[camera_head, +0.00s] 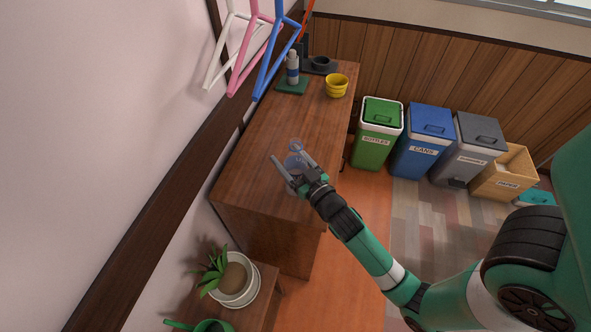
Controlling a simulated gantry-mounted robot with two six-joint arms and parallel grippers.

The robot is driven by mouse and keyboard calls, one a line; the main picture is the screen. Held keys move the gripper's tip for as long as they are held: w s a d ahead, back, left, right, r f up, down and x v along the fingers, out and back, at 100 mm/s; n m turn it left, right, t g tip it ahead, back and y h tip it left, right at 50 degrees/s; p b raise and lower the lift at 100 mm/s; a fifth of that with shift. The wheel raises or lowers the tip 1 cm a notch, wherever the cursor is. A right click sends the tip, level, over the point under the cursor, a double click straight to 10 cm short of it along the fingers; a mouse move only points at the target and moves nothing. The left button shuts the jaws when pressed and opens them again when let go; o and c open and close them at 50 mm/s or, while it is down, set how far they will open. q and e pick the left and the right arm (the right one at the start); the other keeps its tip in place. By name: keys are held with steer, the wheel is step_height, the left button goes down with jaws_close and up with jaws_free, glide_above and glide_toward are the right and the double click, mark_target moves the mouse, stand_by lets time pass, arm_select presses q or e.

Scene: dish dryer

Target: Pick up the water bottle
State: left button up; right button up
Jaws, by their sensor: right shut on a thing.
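The clear, bluish water bottle (294,162) is over the near part of the wooden cabinet top, and its round upper end shows above the fingers. My right gripper (289,157) comes in from the lower right, with one finger on each side of the bottle, shut on it. The gripper and wrist hide part of the bottle. I cannot tell whether its base touches the wood. My left gripper is not in view.
A grey-white bottle (292,67) stands on a green mat (291,86) at the cabinet's far end, near yellow bowls (337,86). Hangers (272,52) hang above. A potted plant (234,280) stands in front. Bins, including a green one (378,134), line the right. The middle cabinet top is clear.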

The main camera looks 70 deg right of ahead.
steer(key=shift+r, duration=0.15)
steer(key=shift+r+p, duration=0.6)
steer(key=shift+r, duration=0.3)
steer(key=s+r+p, duration=0.1)
steer(key=r, duration=0.1)
steer(key=s+r+p, duration=0.3)
steer(key=r, duration=0.2)
steer(key=shift+s+a, duration=0.3)
steer(key=s+a+r+p, duration=0.1)
steer(key=s+r, duration=0.3)
steer(key=s, duration=0.5)
steer(key=shift+a+p, duration=0.15)
steer(key=shift+p, duration=0.6)
steer(key=shift+s, duration=0.15)
